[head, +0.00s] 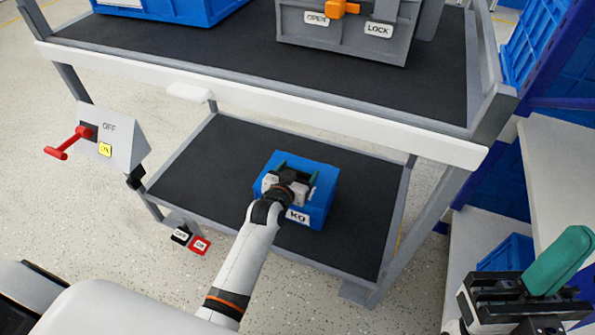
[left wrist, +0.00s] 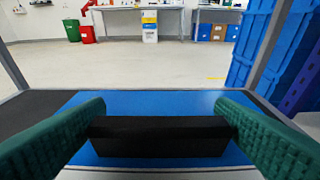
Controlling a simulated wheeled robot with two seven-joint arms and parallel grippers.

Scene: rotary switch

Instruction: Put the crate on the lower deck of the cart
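The blue crate (head: 323,197) with a white label sits on the dark lower deck (head: 225,165) of the cart, right of the deck's middle. It appears to rest on the deck. My left gripper (head: 297,172) is over the crate's top, pointing down. In the left wrist view, its green fingers (left wrist: 160,115) stand apart, one at each end of a black block (left wrist: 160,137) on the blue crate, with no visible gap. The crate also fills the lower middle there (left wrist: 150,103). My right gripper (head: 548,275) is at the lower right, away from the cart, and its finger gap is unclear.
The upper deck (head: 245,62) overhangs the lower one and carries a blue crate (head: 180,8) and a grey box with an orange latch (head: 345,35). A switch panel with a red handle (head: 108,135) is at the left. A shelf (head: 565,165) stands at the right. The lower deck's left side is clear.

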